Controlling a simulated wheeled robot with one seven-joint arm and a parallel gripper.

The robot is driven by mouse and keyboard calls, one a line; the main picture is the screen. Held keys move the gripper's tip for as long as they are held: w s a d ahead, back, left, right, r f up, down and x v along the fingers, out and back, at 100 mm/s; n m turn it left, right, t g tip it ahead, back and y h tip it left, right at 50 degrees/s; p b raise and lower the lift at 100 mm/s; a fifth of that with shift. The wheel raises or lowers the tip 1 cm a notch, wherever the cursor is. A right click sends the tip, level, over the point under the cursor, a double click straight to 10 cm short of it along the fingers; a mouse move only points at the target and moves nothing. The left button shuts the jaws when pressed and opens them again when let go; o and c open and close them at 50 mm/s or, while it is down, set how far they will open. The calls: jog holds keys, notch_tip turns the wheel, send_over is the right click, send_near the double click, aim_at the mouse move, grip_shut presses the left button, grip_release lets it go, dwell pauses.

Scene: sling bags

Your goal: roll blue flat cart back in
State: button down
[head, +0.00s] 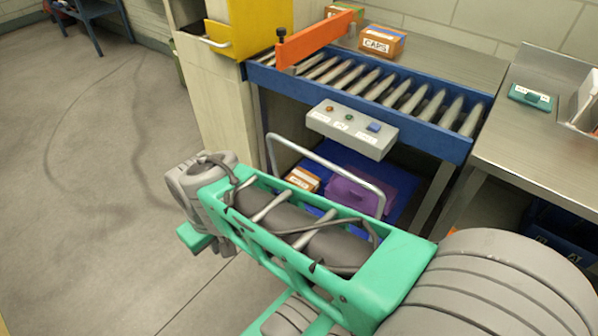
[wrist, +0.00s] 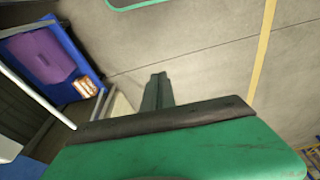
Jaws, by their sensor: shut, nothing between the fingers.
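The blue flat cart (head: 345,159) stands in the bay under the roller conveyor, with its grey tube handle (head: 328,166) rising at the front. It carries a purple bin (head: 358,193) and an orange-and-white box (head: 302,179). My arm hides its front part. In the wrist view the cart (wrist: 31,31) is at the upper left, with the purple bin and box on it. My gripper (wrist: 158,78) is shut and empty, over bare floor to the right of the cart and apart from it. In the head view I cannot make out the fingertips.
The conveyor (head: 428,145) has a blue frame, an orange gate bar (head: 315,42) and a button panel (head: 352,129). A beige cabinet (head: 215,110) with a yellow drawer is left of the bay. A steel table (head: 530,155) is at right. The floor at left is open.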

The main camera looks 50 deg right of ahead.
jog(key=w+d+f+n+h+b, duration=0.2)
jog(key=w+d+f+h+b, duration=0.15)
jog(key=d+f, duration=0.55)
jog(key=n+h+b, duration=0.8)
jog(key=n+h, duration=0.4)
jog(key=n, duration=0.5)
send_near(341, 174)
jog(key=shift+g, duration=0.3)
jog(key=b+x, duration=0.3)
jog(key=x, duration=0.3)
jog(key=shift+w+d+f, duration=0.1)
jog(key=shift+w+d, duration=0.15)
jog(key=shift+d, duration=0.15)
